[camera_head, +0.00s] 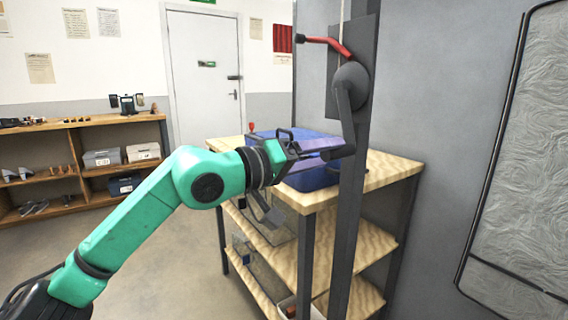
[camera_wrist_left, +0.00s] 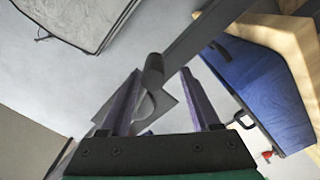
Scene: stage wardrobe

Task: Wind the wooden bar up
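A dark grey winch (camera_head: 350,86) sits on a grey post, with a crank arm (camera_head: 345,112) hanging down from it to a dark handle (camera_head: 342,152). A red lever (camera_head: 326,44) sticks out above the winch, and a pale rope runs up from there. My left gripper (camera_head: 322,149) is at the crank handle, fingers pointing at it. In the left wrist view its two purple-grey fingers are apart, with the handle (camera_wrist_left: 153,72) near the tips, closer to the left finger. I cannot tell whether they touch. No wooden bar is in view. My right gripper is out of view.
A wooden shelf unit (camera_head: 385,180) with a blue crate (camera_head: 310,178) on top stands close behind and beside the post (camera_head: 352,220). A framed grey panel (camera_head: 525,150) is at the right. A low shelf (camera_head: 75,130) and a white door (camera_head: 205,75) are farther back.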

